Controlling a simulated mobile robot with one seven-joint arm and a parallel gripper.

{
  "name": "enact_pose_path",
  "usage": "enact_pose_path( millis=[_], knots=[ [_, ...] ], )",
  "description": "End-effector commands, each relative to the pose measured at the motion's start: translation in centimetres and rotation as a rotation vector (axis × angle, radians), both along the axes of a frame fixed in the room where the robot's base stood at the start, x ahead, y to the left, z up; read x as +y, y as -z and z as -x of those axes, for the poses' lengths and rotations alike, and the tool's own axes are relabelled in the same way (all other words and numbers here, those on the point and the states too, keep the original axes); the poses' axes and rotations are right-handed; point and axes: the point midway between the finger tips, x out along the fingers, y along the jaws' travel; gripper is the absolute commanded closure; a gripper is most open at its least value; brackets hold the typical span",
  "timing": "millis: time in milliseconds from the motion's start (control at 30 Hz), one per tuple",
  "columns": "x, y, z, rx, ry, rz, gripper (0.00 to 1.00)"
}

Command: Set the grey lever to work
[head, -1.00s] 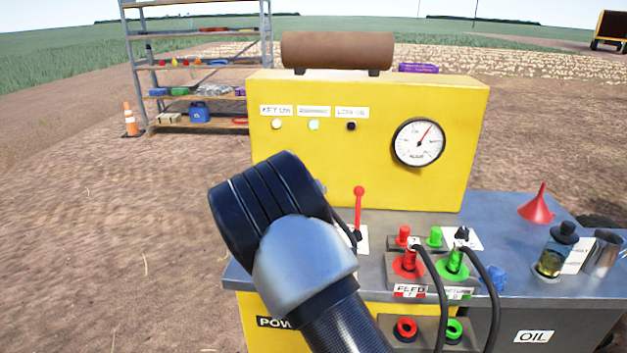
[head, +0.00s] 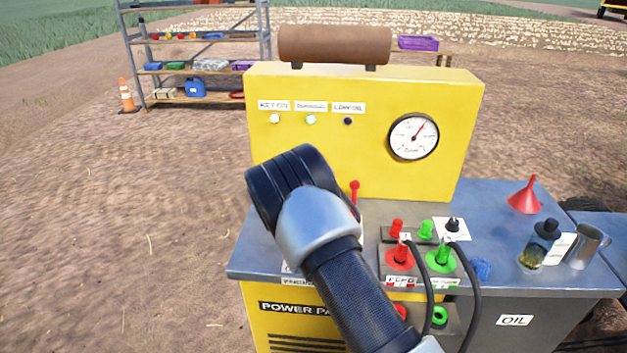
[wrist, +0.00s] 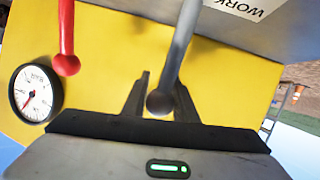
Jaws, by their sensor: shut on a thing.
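The grey lever (wrist: 180,55) is in the wrist view, a grey rod with a round knob at its end. My gripper (wrist: 161,92) is shut on the lever near its knob, one finger on each side. A white label reading WORK (wrist: 241,6) lies beside the lever's lower part, upside down in this view. In the head view my wrist and forearm hide the grey lever and the gripper's fingers.
A red lever (head: 354,195) stands close to my wrist; it also shows in the wrist view (wrist: 66,35). The yellow panel (head: 300,165) with a gauge (head: 413,137) rises behind. Red and green hose couplings (head: 400,257) sit to the right, with a red funnel (head: 525,197) beyond.

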Motion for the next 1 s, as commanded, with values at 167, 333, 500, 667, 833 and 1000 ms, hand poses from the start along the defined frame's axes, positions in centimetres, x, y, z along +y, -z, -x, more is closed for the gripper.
enact_pose_path(
  millis=[167, 333, 500, 667, 833, 1000],
  knots=[
    [0.1, 1.6, 0.6, 0.027, -0.002, -0.001, 1.00],
    [0.1, 1.7, 0.6, 0.027, -0.001, -0.002, 0.64],
    [0.1, 1.2, 0.5, 0.019, -0.002, -0.001, 0.56],
    [0.1, 0.9, 0.4, 0.015, -0.001, -0.001, 0.56],
    [0.5, 0.2, 1.4, 0.013, -0.003, 0.000, 0.56],
    [1.5, -1.1, 4.4, 0.013, -0.004, -0.001, 0.56]
  ],
)
